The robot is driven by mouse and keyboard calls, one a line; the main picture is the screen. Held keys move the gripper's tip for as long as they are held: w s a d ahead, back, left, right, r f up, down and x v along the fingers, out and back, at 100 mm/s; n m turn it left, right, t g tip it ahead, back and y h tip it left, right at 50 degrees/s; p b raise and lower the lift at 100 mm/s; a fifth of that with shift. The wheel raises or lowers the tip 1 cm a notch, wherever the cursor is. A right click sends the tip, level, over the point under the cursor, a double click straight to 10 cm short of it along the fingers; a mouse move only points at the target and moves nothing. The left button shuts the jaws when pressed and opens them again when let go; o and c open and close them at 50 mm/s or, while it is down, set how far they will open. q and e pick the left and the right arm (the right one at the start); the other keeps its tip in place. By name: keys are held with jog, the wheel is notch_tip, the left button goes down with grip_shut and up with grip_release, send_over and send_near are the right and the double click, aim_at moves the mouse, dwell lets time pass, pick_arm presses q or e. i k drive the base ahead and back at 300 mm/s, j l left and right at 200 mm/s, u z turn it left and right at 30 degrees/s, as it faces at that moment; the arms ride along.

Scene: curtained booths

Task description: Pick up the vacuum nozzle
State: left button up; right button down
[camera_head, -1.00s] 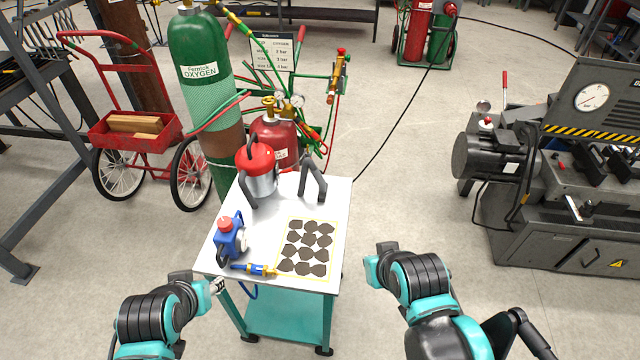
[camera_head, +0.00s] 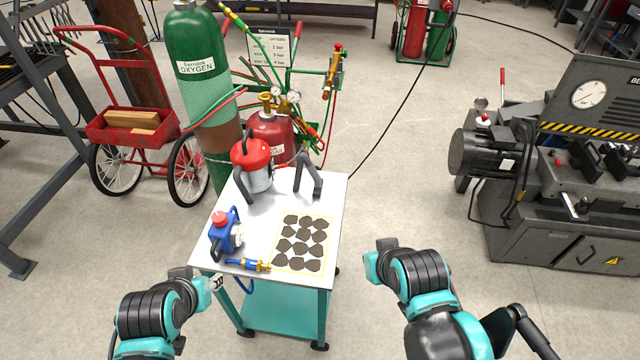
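A dark grey, bent, two-legged piece (camera_head: 308,178), which looks like the vacuum nozzle, stands at the back right of the small white-topped table (camera_head: 262,212). A red-topped silver canister (camera_head: 256,168) with black parts is just left of it. My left arm ends low at the table's front left corner. A small pale tip there looks like part of my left gripper (camera_head: 215,283), apart from the nozzle; its finger opening is not clear. My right arm bends in right of the table, and its gripper does not show.
A grey machine (camera_head: 560,190) is at right, with clear floor between.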

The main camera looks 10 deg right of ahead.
aim_at(318, 181)
jog(key=k+l, duration=0.1)
jog(key=l, duration=0.3)
jog(key=l+u, duration=0.1)
jog(key=l, duration=0.35)
jog(key=k+l, duration=0.15)
jog(key=l, duration=0.25)
jog(key=k+l+u, duration=0.1)
jog(key=l, duration=0.3)
jog(key=i+l+u, duration=0.1)
jog(key=l, duration=0.35)
jog(key=i+l+u, duration=0.1)
jog(key=l, duration=0.3)
jog(key=i+l+u, duration=0.1)
jog(key=l, duration=0.35)
jog(key=i+l, duration=0.15)
jog(key=i, duration=0.25)
jog(key=i+l+u, duration=0.15)
jog(key=i, duration=0.3)
jog(key=i+l, duration=0.25)
jog(key=i, duration=0.15)
jog(key=j+u, duration=0.05)
